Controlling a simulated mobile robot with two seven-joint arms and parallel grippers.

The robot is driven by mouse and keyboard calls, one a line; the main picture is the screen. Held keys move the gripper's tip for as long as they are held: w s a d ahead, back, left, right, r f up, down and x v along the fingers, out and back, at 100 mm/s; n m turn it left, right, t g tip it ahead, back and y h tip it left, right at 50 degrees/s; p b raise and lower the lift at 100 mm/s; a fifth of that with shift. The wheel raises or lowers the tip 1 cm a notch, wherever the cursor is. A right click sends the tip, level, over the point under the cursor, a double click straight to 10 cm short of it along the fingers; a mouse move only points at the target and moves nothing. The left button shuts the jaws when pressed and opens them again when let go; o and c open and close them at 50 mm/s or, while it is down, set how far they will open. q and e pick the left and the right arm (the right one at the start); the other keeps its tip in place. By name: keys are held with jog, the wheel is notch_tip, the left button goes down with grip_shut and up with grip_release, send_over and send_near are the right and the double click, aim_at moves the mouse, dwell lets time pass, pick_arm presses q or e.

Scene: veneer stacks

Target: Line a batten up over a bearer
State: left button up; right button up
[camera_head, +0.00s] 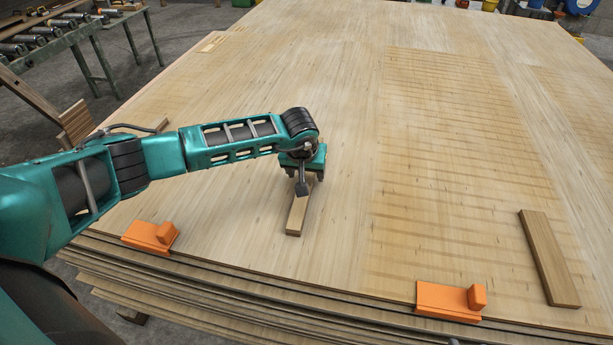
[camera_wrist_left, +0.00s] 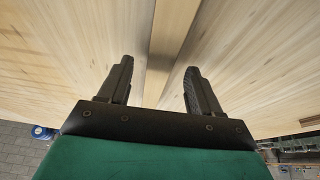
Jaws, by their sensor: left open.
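A short wooden batten (camera_head: 296,214) lies on the veneer sheet near the middle of the head view, its near end showing below my left gripper (camera_head: 303,178). My left gripper points down over it and is open; its far part is hidden under the hand. In the left wrist view, the batten (camera_wrist_left: 172,40) runs between the two spread fingers (camera_wrist_left: 158,75), with gaps beside it. A second wooden piece (camera_head: 548,258) lies at the right, near the front edge. Which piece is the bearer I cannot tell. My right gripper is not in view.
The broad veneer stack (camera_head: 340,75) has an orange block (camera_head: 142,238) at its front left edge and another orange block (camera_head: 445,299) at its front right. A green bench (camera_head: 85,32) with metal tools stands at the far left. Much of the sheet is clear.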

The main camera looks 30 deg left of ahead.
pick_arm(q)
jog(key=shift+x, duration=1)
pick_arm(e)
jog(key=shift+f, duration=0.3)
pick_arm(q)
jog(key=shift+c, duration=0.4)
grip_shut()
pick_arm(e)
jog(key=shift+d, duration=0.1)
pick_arm(q)
jog(key=shift+d, duration=0.1)
